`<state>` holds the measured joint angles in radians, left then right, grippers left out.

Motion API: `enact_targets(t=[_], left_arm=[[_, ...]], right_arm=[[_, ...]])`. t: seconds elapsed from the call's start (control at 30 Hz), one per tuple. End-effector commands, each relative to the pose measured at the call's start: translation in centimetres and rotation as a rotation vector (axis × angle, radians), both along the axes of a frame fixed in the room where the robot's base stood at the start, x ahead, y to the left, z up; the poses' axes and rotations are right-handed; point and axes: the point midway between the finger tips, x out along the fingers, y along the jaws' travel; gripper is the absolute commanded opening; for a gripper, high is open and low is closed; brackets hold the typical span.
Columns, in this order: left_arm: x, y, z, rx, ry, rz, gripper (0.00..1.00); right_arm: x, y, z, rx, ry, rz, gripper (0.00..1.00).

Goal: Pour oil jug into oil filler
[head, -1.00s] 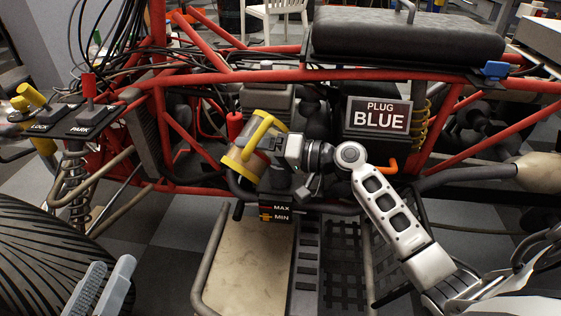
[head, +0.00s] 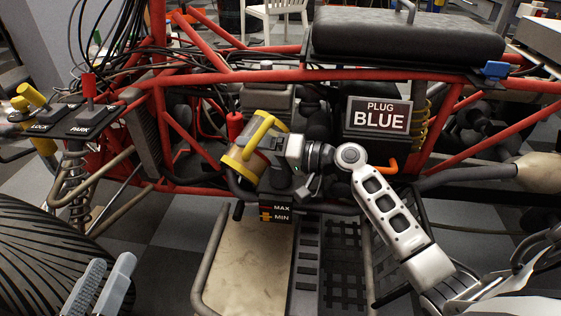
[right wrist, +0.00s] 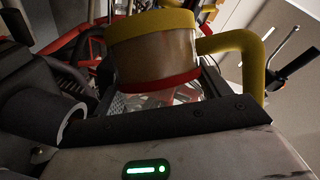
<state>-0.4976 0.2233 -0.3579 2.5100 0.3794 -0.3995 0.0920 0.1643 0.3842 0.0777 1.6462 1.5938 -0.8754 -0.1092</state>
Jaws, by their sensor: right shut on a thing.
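The oil jug (head: 241,157) is a see-through amber container with yellow bands and a yellow handle. It is tilted in the head view, beside the engine. My right gripper (head: 277,144) is shut on its handle side. The jug (right wrist: 152,58) also fills the upper middle of the right wrist view, with its handle on the right. A black box marked MAX and MIN (head: 275,213) sits just below the jug. A dark pipe (head: 238,188) curves under the jug; the filler opening is not clear, and I cannot tell whether oil flows. My left gripper (head: 112,266) is open and empty at lower left.
Red frame tubes (head: 200,189) surround the engine. A PLUG BLUE box (head: 378,118) stands right of my right gripper, below the black seat (head: 405,36). A beige floor panel (head: 245,265) lies below. A large tyre (head: 40,250) is at lower left, near my left gripper.

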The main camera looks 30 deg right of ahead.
Motion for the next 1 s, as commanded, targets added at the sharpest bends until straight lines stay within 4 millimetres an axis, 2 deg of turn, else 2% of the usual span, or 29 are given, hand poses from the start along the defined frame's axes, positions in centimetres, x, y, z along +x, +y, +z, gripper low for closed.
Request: enact_targets(t=[1.0], left_arm=[[0.0,0.09,-0.07,0.002,0.001,0.002,0.4]], right_arm=[[0.02,-0.01,0.07,0.031,0.009,-0.001,0.44]])
